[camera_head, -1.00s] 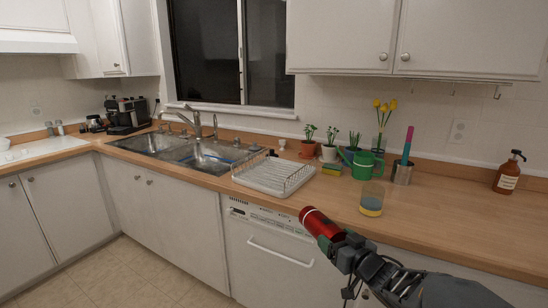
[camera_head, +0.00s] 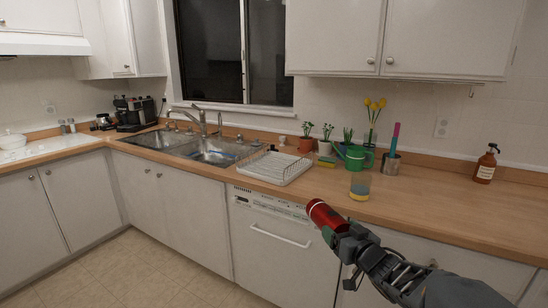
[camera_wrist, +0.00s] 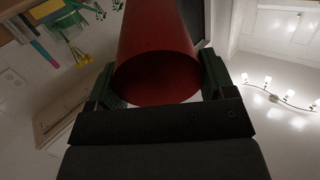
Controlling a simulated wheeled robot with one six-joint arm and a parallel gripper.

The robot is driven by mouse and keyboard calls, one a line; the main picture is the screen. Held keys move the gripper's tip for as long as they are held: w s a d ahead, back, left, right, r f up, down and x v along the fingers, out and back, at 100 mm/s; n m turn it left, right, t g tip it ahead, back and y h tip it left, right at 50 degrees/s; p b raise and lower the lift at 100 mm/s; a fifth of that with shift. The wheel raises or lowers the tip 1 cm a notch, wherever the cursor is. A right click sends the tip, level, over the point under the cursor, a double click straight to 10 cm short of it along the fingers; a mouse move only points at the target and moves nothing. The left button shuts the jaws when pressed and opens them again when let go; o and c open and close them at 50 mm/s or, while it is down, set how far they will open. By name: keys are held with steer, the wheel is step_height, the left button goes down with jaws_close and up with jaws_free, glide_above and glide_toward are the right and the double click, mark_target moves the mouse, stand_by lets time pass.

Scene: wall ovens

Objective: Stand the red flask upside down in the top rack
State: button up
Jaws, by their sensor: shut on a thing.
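The red flask (camera_head: 321,212) is a shiny red cylinder, held tilted in front of the counter and the dishwasher front. My gripper (camera_head: 331,229) is shut on it, with its fingers around the lower right part in the head view. In the wrist view the red flask (camera_wrist: 155,45) lies between the two dark green fingers of my gripper (camera_wrist: 158,82), one round end facing the camera. The white dishwasher (camera_head: 262,235) under the counter has its door shut, so any rack inside is hidden. A white wire dish rack (camera_head: 275,166) stands on the counter and looks empty.
The sink (camera_head: 212,151) is left of the dish rack. The floor (camera_head: 130,265) before the cabinets is clear.

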steer(key=shift+w+d+f+m+h+p, duration=0.25)
steer(key=shift+w+f+m+h+p, duration=0.2)
steer(key=shift+f+h, duration=0.15)
steer(key=s+f+m+h+p, duration=0.1)
steer(key=s+f+p, duration=0.1)
steer(key=f, duration=0.5)
steer(key=s+a+f+m+h+p, duration=0.1)
steer(key=s+f+h+p, duration=0.1)
steer(key=f, duration=0.6)
steer(key=s+f+m+t+h+p, duration=0.1)
steer(key=s+f+p, duration=0.3)
steer(key=f, duration=0.3)
steer(key=shift+a+f+p, duration=0.15)
steer(key=shift+a+p, duration=0.2)
steer(key=shift+p, duration=0.15)
